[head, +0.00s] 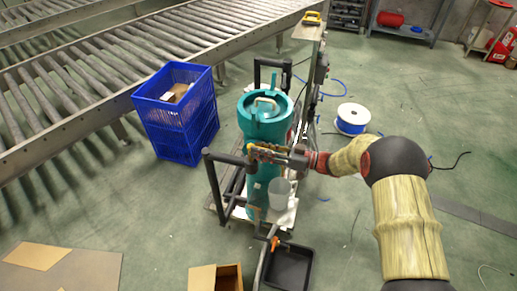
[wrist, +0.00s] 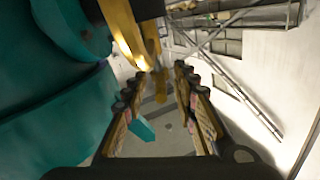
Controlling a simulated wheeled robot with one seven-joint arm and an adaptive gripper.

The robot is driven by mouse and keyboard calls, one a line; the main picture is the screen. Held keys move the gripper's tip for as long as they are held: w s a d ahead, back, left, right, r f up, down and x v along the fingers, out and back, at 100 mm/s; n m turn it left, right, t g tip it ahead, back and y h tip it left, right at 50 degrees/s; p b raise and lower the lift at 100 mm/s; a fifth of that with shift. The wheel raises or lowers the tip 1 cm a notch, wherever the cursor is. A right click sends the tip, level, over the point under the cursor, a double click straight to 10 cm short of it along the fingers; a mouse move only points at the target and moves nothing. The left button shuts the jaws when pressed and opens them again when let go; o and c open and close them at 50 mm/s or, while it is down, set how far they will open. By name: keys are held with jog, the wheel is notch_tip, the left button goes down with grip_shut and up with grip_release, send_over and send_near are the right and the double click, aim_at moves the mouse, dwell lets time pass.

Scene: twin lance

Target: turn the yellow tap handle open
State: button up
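My gripper (head: 262,152) is at the front of a teal cylinder (head: 258,190), just below its lidded top. In the wrist view my gripper (wrist: 165,72) has its two padded fingers apart, with a gap between them. A yellow bar (wrist: 125,35), seemingly the yellow tap handle, lies just beyond the fingertips, upper left of the gap. A smaller yellow part (wrist: 160,86) shows between the fingertips. I cannot tell whether either touches the fingers. The teal body (wrist: 50,120) fills the left of that view.
A dark pipe frame (head: 213,180) stands around the cylinder. A grey jug (head: 280,193) is under my gripper. An orange-handled part (head: 274,243) and a black tray (head: 289,267) are lower. A blue crate (head: 178,118) stands left; a cable spool (head: 352,119) lies right.

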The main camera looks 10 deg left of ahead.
jog(key=d, duration=1.1)
jog(key=shift+s, duration=0.35)
jog(key=shift+d, duration=0.1)
